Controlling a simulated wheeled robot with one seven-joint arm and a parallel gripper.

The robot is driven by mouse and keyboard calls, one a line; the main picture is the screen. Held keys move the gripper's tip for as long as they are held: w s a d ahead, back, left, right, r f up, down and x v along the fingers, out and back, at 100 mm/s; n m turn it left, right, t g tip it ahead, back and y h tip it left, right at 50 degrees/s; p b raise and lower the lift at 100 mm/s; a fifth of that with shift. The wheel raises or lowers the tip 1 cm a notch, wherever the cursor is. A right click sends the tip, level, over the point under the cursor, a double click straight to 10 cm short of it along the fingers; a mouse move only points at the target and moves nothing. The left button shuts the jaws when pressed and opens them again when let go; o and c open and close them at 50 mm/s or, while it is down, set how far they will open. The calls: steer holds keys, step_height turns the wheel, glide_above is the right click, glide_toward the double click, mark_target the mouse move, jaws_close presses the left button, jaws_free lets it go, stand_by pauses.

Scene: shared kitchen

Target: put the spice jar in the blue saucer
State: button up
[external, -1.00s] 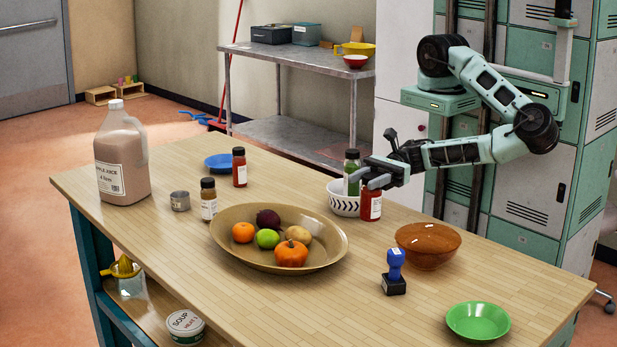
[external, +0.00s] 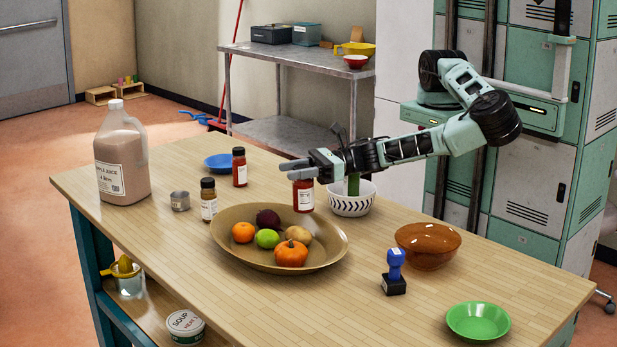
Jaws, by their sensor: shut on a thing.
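My gripper (external: 298,173) is shut on a red spice jar (external: 303,196) with a white label. It holds the jar upright, and the jar's top is hidden by the fingers. The jar appears just behind the rim of the large tan dish. The blue saucer (external: 219,163) lies flat at the back left of the table, left of my gripper and apart from it. No object shows in the saucer.
The tan dish (external: 225,247) holds fruit and vegetables.

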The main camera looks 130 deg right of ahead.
steer(key=w+d+r+m+g+h+b, duration=0.1)
steer(key=w+d+r+m+h, duration=0.1)
steer(key=d, duration=1.1)
steer(key=w+d+r+m+g+h+b, duration=0.1)
steer(key=w+d+r+m+h, duration=0.15)
steer(key=d, duration=1.15)
steer(key=s+d+r+m+g+h+b, duration=0.1)
steer(key=s+d+m+g+h+b, duration=0.15)
steer(key=s+d, duration=0.8)
steer(key=s+d+r+m+g+h+b, duration=0.1)
steer(key=s+d+g+h+b, duration=0.15)
steer(key=s+d, duration=0.8)
step_height(320, 180, down, 10)
steer(key=w+d+p, duration=0.1)
steer(key=d+p, duration=0.1)
steer(key=p, duration=0.1)
steer(key=shift+w+d, duration=0.35)
steer(key=shift+w, duration=0.05)
steer(key=shift+f+y+b, duration=0.25)
steer(key=shift+f+b, duration=0.4)
steer(key=shift+b, duration=0.15)
steer(key=o, duration=1.1)
